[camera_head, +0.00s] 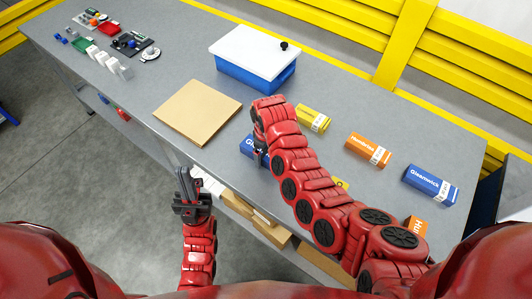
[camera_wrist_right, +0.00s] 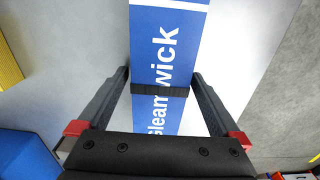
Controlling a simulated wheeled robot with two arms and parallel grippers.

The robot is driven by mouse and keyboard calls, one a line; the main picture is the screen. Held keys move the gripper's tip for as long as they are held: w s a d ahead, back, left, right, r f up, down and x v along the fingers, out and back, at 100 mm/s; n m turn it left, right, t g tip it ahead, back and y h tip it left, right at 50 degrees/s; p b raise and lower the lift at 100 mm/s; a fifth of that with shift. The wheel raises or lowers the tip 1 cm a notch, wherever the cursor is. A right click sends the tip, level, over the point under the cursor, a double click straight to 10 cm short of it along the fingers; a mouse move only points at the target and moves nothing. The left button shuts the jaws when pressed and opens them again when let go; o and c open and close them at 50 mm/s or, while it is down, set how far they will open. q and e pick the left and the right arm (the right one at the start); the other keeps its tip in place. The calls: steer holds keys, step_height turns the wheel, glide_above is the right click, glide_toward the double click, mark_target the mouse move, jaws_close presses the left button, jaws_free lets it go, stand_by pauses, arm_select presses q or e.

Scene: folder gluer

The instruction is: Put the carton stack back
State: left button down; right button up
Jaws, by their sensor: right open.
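A blue and white Gleanwick carton (camera_head: 246,148) lies near the table's front edge in the head view, partly hidden by my right arm. In the right wrist view the carton (camera_wrist_right: 165,45) runs between the fingers of my right gripper (camera_wrist_right: 160,78), which are open with gaps beside it. A dark ridged bar crosses it there; I cannot tell what it is. In the head view my right gripper (camera_head: 260,156) is mostly hidden by its arm. My left gripper (camera_head: 184,180) is in front of the table edge, away from the cartons; its jaw opening is unclear.
A yellow carton (camera_head: 313,118), an orange carton (camera_head: 368,150) and another blue carton (camera_head: 431,185) lie on the table (camera_head: 170,65). A flat tan piece (camera_head: 198,112) and a blue bin with white lid (camera_head: 254,60) are farther left. A shelf below holds cardboard pieces (camera_head: 268,228).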

mark_target(266, 152)
steer(key=shift+r, duration=0.3)
step_height(266, 152, up, 5)
steer(key=shift+w+r+b, duration=0.1)
steer(key=shift+r+b, duration=0.1)
steer(key=shift+b, duration=0.9)
step_height(266, 152, up, 5)
steer(key=shift+p, duration=1.1)
steer(key=shift+r, duration=0.6)
